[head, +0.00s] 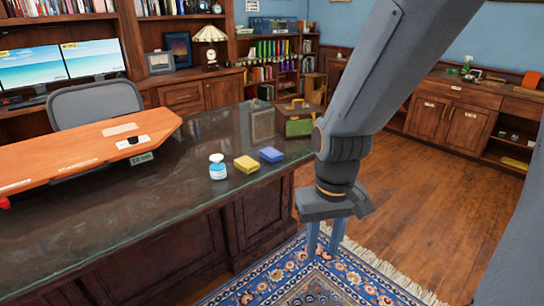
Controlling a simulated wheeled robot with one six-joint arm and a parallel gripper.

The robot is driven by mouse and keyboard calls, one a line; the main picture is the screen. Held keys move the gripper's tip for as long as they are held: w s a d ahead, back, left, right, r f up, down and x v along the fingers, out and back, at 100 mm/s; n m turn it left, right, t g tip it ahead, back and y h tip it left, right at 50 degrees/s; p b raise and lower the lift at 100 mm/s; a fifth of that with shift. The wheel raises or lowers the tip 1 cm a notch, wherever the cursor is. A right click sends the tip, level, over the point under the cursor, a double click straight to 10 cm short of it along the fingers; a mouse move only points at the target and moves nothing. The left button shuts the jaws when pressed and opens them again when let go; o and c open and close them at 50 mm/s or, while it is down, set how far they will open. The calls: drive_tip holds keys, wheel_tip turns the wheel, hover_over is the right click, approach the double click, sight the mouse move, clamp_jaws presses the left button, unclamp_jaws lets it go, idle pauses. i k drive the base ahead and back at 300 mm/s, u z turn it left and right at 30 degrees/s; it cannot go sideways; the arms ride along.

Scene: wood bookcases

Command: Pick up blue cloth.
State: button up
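The blue cloth (271,154) looks like a small folded block. It lies flat on the dark glossy desk top (165,205), near the desk's right end. My gripper (324,245) points down, to the right of the desk and over the patterned rug. It is lower in the picture than the blue cloth and apart from it. Its two fingers stand apart with a gap between them, and nothing shows in the gap.
A yellow folded block (246,164) and a white-blue jar (217,167) stand left of the cloth. An orange board (75,155) covers the desk's left. Open floor (440,205) lies right.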

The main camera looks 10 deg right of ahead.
sight(270, 154)
drive_tip(key=z, duration=0.35)
drive_tip(key=i, duration=1.75)
drive_tip(key=u, duration=0.2)
